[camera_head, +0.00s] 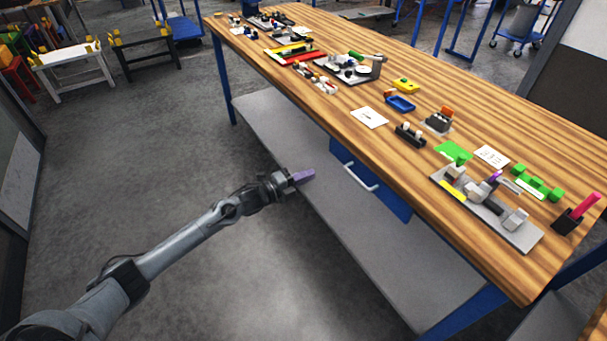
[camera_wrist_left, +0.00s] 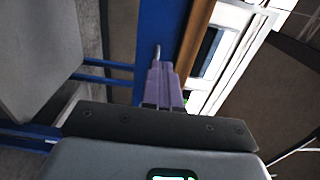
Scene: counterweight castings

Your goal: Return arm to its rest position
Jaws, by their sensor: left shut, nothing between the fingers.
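My left gripper (camera_head: 303,176) has purple fingers and is at the end of my grey left arm, which comes in from the lower left. It hangs in front of the workbench, below the level of its top, and is apart from it. In the left wrist view the purple fingers (camera_wrist_left: 164,84) are together with nothing between them. My right gripper is in neither view.
The long wooden workbench (camera_head: 400,125) runs diagonally, with castings, trays and cards on top. A blue drawer (camera_head: 372,186) with a pale handle hangs below it, above a grey lower shelf (camera_head: 340,225). The grey floor (camera_head: 120,185) left of the bench is clear.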

